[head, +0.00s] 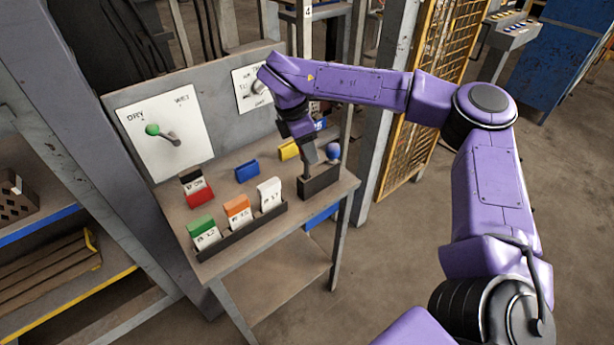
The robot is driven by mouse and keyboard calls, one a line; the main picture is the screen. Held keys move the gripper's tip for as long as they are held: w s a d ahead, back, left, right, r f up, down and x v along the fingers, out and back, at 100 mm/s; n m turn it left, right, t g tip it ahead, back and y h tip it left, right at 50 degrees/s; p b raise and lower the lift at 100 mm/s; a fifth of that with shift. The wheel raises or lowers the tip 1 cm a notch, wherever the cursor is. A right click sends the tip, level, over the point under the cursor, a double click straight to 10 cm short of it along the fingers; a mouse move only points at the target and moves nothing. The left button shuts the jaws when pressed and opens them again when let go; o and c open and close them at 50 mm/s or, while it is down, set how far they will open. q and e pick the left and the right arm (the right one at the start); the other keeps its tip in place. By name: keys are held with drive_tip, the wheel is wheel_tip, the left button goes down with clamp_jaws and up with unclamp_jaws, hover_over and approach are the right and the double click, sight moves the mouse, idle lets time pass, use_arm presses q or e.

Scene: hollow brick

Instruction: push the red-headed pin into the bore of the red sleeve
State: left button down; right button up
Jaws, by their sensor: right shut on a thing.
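My right gripper (308,158) is low over the right end of the grey bench (215,180), directly above a small dark box (319,182). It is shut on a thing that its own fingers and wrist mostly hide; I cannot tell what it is. I cannot make out a red-headed pin or a red sleeve with a bore. The only clear red is the lower part of a block-like card (200,195) at the bench's left. My left gripper is not in view.
A dark rack (245,235) along the front edge holds green, orange and white-topped cards. Blue (247,171) and yellow (289,150) blocks lie behind it. A DRY/WET panel (170,155) with a green-knobbed lever stands at the back. A blue ball (333,150) is near the gripper.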

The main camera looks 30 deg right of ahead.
sight(305, 159)
wheel_tip(305, 159, down, 6)
drive_tip(key=shift+w+r+p, duration=0.1)
drive_tip(key=shift+r+p, duration=0.05)
drive_tip(key=shift+p, duration=0.25)
drive_tip(key=shift+f+b, duration=0.35)
drive_tip(key=o, duration=1.1)
drive_tip(key=shift+r, duration=0.1)
drive_tip(key=shift+r+p, duration=0.1)
drive_tip(key=shift+p, duration=0.25)
drive_tip(key=b+v, duration=0.1)
drive_tip(key=v, duration=0.1)
drive_tip(key=b+v, duration=0.1)
drive_tip(key=v, duration=0.1)
drive_tip(key=shift+w, duration=0.4)
drive_tip(key=v, duration=0.6)
drive_tip(key=shift+b, duration=0.3)
